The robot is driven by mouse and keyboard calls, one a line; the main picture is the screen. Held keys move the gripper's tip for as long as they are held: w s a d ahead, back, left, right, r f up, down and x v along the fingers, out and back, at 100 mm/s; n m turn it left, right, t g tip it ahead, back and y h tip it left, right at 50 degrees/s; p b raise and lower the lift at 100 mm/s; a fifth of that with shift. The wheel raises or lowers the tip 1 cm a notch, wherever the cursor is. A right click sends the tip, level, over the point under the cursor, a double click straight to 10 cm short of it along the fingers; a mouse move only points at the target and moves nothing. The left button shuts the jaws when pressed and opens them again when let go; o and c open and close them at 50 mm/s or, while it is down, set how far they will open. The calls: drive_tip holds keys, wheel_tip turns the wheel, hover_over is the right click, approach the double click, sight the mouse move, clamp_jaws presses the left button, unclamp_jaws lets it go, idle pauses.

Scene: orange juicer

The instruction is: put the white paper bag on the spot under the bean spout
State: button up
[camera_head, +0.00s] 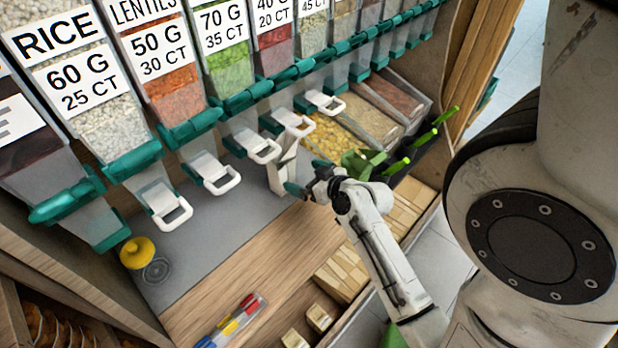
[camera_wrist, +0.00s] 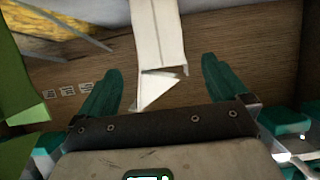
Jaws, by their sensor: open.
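The white paper bag (camera_head: 280,172) stands narrow and upright on the grey counter strip, below the handles of the middle dispensers. My gripper (camera_head: 307,180) is open, just to the right of the bag, with its teal fingers toward it. In the wrist view the bag (camera_wrist: 158,38) lies ahead, and its folded end reaches between the open fingers of the gripper (camera_wrist: 160,82). Neither finger visibly presses on it. A row of bins has white spout handles (camera_head: 263,150). The readable names are rice and lentils; I cannot tell which spout is for beans.
A yellow knob-like object (camera_head: 137,252) sits at the left of the grey strip (camera_head: 200,235). A tray of coloured markers (camera_head: 232,322) and small brown boxes (camera_head: 345,272) lie nearer the front. Green-handled scoops (camera_head: 395,167) stand at the right. The wooden counter (camera_head: 255,262) is bare in the middle.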

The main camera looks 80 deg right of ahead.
drive_tip(key=w+a+f+n+g+y, duration=0.1)
drive_tip(key=a+y, duration=0.1)
drive_tip(key=a, duration=0.2)
drive_tip(key=w+a+f+n+y, duration=0.1)
drive_tip(key=a+y, duration=0.1)
drive_tip(key=a, duration=0.3)
drive_tip(key=w+a+f+n+g+y, duration=0.1)
drive_tip(key=w+a+y, duration=0.1)
drive_tip(key=a, duration=0.3)
drive_tip(key=shift+f+n+g, duration=0.2)
drive_tip(key=shift+n+g, duration=0.1)
drive_tip(key=a+g, duration=0.1)
drive_tip(key=a, duration=0.1)
drive_tip(key=s+a+f+n+g+y, duration=0.1)
drive_tip(key=a, duration=0.2)
drive_tip(key=s+a+g, duration=0.1)
drive_tip(key=a+g, duration=0.1)
drive_tip(key=a, duration=0.1)
drive_tip(key=shift+s+a+f+n+y, duration=0.15)
drive_tip(key=shift+a+f+n+y, duration=0.05)
drive_tip(key=shift+f+n+y, duration=0.1)
drive_tip(key=s+a+g, duration=0.3)
drive_tip(key=s+a, duration=0.1)
drive_tip(key=s, duration=0.1)
drive_tip(key=shift+a+r+n+g+h, duration=0.15)
drive_tip(key=shift+r+n+g+h, duration=0.15)
drive_tip(key=shift+r+g+h, duration=0.1)
